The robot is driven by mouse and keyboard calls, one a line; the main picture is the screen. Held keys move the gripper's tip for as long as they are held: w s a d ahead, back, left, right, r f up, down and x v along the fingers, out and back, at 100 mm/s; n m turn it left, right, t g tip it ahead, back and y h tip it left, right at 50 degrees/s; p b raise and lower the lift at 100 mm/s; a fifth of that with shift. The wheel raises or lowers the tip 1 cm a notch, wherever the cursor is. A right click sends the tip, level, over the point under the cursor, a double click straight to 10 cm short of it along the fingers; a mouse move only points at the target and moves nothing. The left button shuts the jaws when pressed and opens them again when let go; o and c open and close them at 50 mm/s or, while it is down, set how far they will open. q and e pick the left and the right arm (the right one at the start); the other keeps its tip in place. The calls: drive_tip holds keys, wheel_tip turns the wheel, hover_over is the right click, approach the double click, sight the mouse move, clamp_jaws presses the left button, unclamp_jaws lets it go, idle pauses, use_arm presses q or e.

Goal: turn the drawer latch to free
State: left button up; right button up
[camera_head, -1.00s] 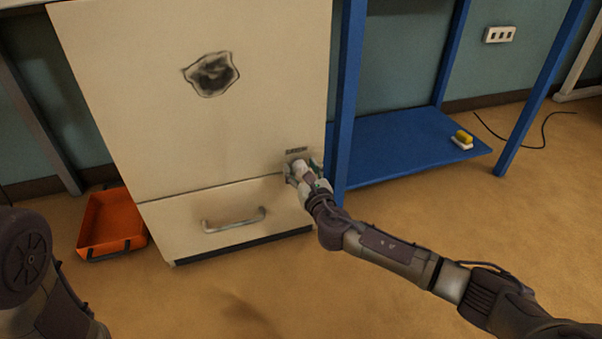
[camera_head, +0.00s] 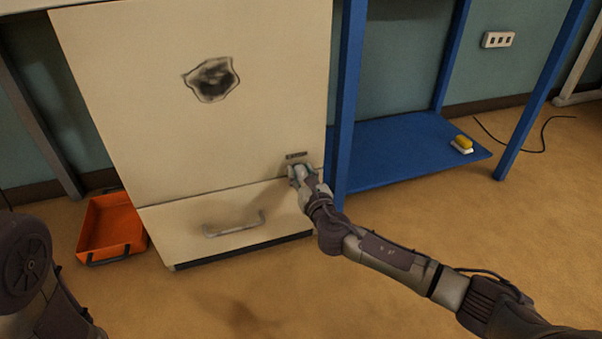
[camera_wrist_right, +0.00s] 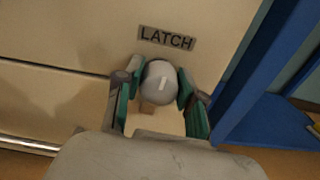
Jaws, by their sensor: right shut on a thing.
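The drawer latch is a round grey knob (camera_wrist_right: 160,84) with a short white mark, on the cream cabinet front below a plate reading LATCH (camera_wrist_right: 167,38). In the right wrist view the mark stands nearly upright, tilted slightly right. My right gripper (camera_wrist_right: 157,92) has its green-padded fingers shut on the knob, one on each side. In the head view my right gripper (camera_head: 299,174) is at the cabinet's lower right and hides most of the knob. The drawer (camera_head: 180,229) with its bar handle (camera_head: 234,229) looks closed. My left gripper is out of view; only part of my left arm shows.
A blue shelf unit (camera_head: 395,160) stands right beside the cabinet, its post close to my right gripper. A yellow-and-white sponge-like item (camera_head: 462,144) lies on its low shelf. An orange tray (camera_head: 108,222) sits on the floor at left. Floor before the drawer is clear.

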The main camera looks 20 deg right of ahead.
drive_tip(key=m, duration=0.4)
drive_tip(key=shift+p, duration=0.3)
drive_tip(key=m, duration=0.4)
drive_tip(key=shift+d+f+m, duration=0.1)
drive_tip(key=shift+m, duration=0.2)
drive_tip(key=m, duration=0.4)
drive_tip(key=shift+m, duration=0.3)
drive_tip(key=shift+d+f+m+p, duration=0.1)
drive_tip(key=shift+m+p, duration=0.35)
drive_tip(key=shift+m, duration=1.55)
drive_tip(key=o, duration=1.1)
drive_tip(key=shift+s, duration=0.1)
